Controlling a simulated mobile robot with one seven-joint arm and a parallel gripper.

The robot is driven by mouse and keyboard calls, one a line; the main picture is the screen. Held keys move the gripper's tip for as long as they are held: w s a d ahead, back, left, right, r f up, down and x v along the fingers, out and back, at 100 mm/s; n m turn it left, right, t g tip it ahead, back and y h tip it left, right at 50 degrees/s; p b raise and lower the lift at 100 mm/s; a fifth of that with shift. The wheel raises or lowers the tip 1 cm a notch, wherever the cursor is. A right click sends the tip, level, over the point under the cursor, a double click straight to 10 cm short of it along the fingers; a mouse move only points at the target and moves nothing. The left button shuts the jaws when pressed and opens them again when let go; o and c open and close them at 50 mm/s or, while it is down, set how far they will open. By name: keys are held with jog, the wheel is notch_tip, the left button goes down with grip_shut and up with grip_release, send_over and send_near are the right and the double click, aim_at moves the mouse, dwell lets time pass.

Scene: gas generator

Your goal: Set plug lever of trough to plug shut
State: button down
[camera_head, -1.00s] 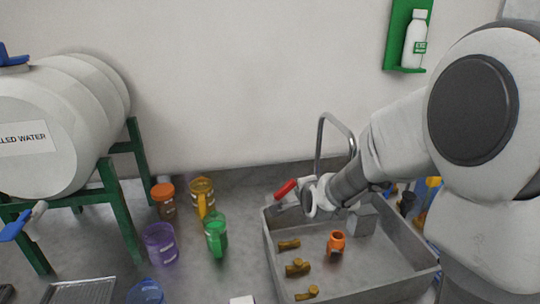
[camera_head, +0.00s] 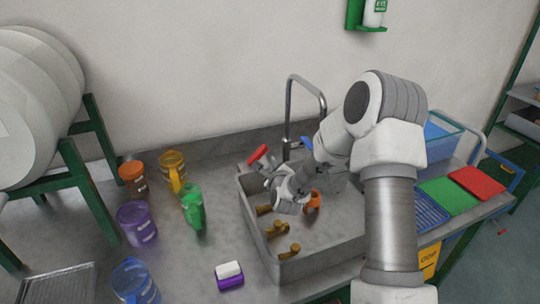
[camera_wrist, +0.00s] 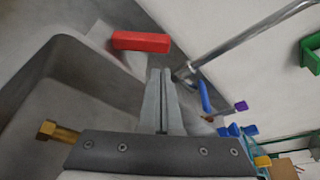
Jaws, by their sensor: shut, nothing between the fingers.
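The grey trough (camera_head: 248,222) is sunk into the bench below the curved tap. A red lever (camera_head: 257,154) sits at its back left corner and looks like the plug lever; it also shows in the wrist view (camera_wrist: 140,41), tilted slightly. I cannot see the plug itself. My gripper (camera_head: 268,182) is over the left part of the trough, in front of the red lever. In the wrist view the fingers of my gripper (camera_wrist: 160,75) are together and empty. The red lever lies beyond and left of the fingertips, apparently apart from them.
The metal tap (camera_head: 289,100) and a blue lever (camera_head: 306,143) stand behind the trough. An orange vessel (camera_head: 313,200) and brass fittings (camera_head: 276,229) are inside it. Coloured jugs, including a green one (camera_head: 193,207), stand left. Coloured trays (camera_head: 448,194) lie right.

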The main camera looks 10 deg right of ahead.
aim_at(264, 151)
jog(key=shift+x, duration=3.55)
jog(key=shift+a, duration=0.1)
jog(key=n+b, duration=0.1)
jog(key=b, duration=0.1)
jog(key=a+r+n+b, duration=0.1)
jog(key=b, duration=0.1)
jog(key=n+t+h+b, duration=0.1)
jog(key=b, duration=0.2)
jog(key=shift+s+a+r, duration=0.2)
jog(key=shift+a, duration=0.15)
jog(key=n+b, duration=0.1)
jog(key=b, duration=0.1)
jog(key=a+r+n+b, duration=0.1)
jog(key=b, duration=0.1)
jog(key=a+n+t+b, duration=0.1)
jog(key=n+b, duration=0.1)
jog(key=shift+s+a+r+h+b, duration=0.25)
jog(key=shift+r+h+b, duration=0.15)
jog(key=shift+a+r+b, duration=0.35)
jog(key=shift+b, duration=0.3)
jog(key=shift+s+a, duration=0.1)
jog(key=shift+s, duration=0.1)
